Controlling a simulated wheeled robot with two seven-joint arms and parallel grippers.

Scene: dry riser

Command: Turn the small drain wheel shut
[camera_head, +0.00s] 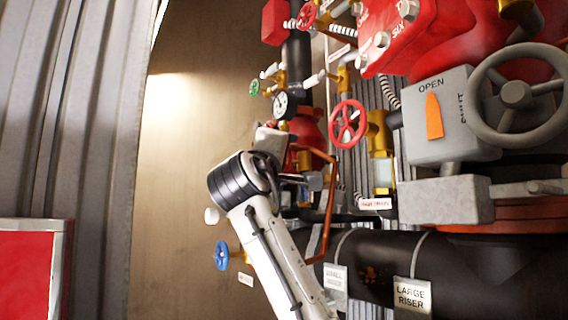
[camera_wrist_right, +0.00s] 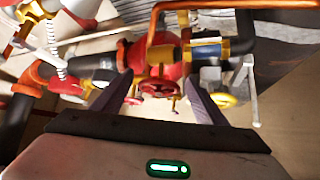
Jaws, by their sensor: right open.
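Several hand wheels show, and I cannot tell for sure which is the small drain wheel. In the head view a red wheel (camera_head: 347,124) sits on a yellow valve above a label plate (camera_head: 375,203) that seems to read main drain. My right gripper (camera_head: 305,181) is below and left of that wheel, partly hidden by its own wrist. In the right wrist view its jaws (camera_wrist_right: 163,97) are apart with nothing gripped. A small red wheel (camera_wrist_right: 160,88) shows between them, seemingly beyond the tips. My left gripper is out of view.
A copper-coloured pipe (camera_head: 329,210) bends close beside my right gripper. A blue wheel (camera_head: 221,256) is lower left, a green one (camera_head: 254,88) upper left. A grey box with a large wheel (camera_head: 516,94) stands right, above the black riser pipe (camera_head: 480,275). A bare wall (camera_head: 185,130) is left.

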